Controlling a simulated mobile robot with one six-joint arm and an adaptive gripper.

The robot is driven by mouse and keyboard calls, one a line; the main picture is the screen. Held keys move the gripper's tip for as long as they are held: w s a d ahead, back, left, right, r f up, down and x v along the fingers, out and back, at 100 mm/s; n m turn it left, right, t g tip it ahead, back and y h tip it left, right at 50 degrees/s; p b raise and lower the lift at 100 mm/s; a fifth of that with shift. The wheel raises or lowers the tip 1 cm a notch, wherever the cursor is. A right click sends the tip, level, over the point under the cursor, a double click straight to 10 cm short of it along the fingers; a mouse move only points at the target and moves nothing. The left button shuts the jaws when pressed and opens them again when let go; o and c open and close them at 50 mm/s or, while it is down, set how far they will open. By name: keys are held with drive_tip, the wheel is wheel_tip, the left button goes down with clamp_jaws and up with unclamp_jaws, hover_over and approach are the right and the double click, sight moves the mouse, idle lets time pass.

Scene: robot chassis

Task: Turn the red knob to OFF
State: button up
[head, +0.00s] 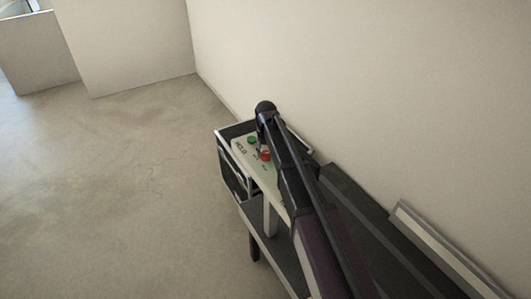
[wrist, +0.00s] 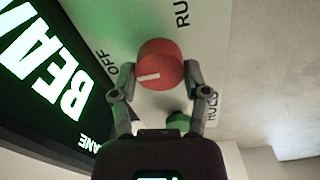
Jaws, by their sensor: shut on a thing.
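The red knob (wrist: 159,57) sits on a pale panel in the wrist view, with a white pointer line on its face. The line lies at the knob's left part, on the side of the printed OFF label (wrist: 105,62); I cannot tell if it lines up exactly. The RUN label (wrist: 182,12) is above right. My gripper (wrist: 160,74) is shut on the red knob, one finger on each side. In the head view the red knob (head: 265,155) shows beside my arm, which hides part of the panel.
A green knob (wrist: 178,121) is close by my right finger, near the HOLD label (wrist: 212,106). A dark screen with large lettering (wrist: 62,82) stands at the left. The panel rests on a cart (head: 229,160) by the wall; open floor (head: 120,190) lies left.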

drive_tip(key=o, duration=1.1)
drive_tip(key=shift+o, duration=0.2)
drive_tip(key=shift+m, duration=0.5)
